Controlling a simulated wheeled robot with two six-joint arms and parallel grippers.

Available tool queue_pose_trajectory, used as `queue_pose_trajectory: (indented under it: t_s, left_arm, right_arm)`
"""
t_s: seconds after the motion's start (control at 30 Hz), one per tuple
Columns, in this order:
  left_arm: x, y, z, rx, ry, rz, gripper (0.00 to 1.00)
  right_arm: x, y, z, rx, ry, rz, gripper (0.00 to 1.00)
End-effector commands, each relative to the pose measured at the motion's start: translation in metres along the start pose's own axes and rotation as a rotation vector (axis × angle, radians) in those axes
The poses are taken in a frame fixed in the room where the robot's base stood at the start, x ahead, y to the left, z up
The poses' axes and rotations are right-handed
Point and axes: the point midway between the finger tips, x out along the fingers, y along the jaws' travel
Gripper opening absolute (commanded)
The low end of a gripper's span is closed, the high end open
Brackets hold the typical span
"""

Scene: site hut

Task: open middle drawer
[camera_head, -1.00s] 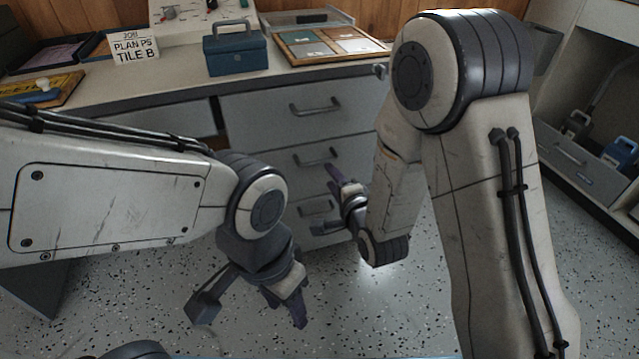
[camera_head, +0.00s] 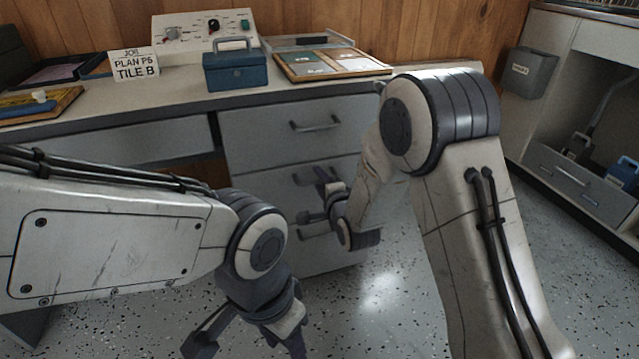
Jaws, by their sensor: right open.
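The grey drawer unit under the desk has stacked drawers. The middle drawer (camera_head: 262,182) looks shut, flush with the others; its handle is largely hidden behind my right gripper. The top drawer (camera_head: 262,128) and the bottom drawer (camera_head: 345,248) also look shut. My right gripper (camera_head: 312,196) is open and empty, its fingers in front of the middle drawer near its handle; I cannot tell whether they touch. My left gripper (camera_head: 248,342) hangs low over the floor at the bottom, fingers apart and empty, partly cut off by the picture edge.
On the desk stand a blue metal box (camera_head: 236,72), a sample board (camera_head: 330,63), a job sign (camera_head: 134,66) and a control panel (camera_head: 203,30). A shelf unit (camera_head: 540,158) stands at right. Speckled floor (camera_head: 400,310) is free in front of the drawers.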

Motion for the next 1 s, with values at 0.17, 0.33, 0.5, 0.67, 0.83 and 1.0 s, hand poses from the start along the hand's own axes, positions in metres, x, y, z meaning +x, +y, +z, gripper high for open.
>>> queue_pose_trajectory:
  t_s: [0.17,0.33,0.5,0.67,0.83,1.0]
  left_arm:
    - [-0.0003,0.0,0.0,0.0,0.0,0.0,0.5]
    - [-0.0002,0.0,0.0,0.0,0.0,0.0,0.5]
    - [-0.0002,0.0,0.0,0.0,0.0,0.0,0.5]
    - [-0.0002,0.0,0.0,0.0,0.0,0.0,0.5]
    - [-0.0002,0.0,0.0,0.0,0.0,0.0,0.5]
    - [-0.0002,0.0,0.0,0.0,0.0,0.0,0.5]
  right_arm:
    - [-0.0001,-0.0003,0.0001,0.0,0.0,0.0,0.45]
    - [-0.0002,-0.0003,0.0001,0.0,0.0,0.0,0.0]
    - [-0.0003,-0.0002,0.0002,0.0,0.0,0.0,0.0]
    - [-0.0004,0.0,0.0002,0.0,0.0,0.0,0.0]
    - [-0.0004,0.0001,0.0002,0.0,0.0,0.001,0.0]
    - [-0.0005,0.0001,0.0003,0.0,-0.001,0.001,0.0]
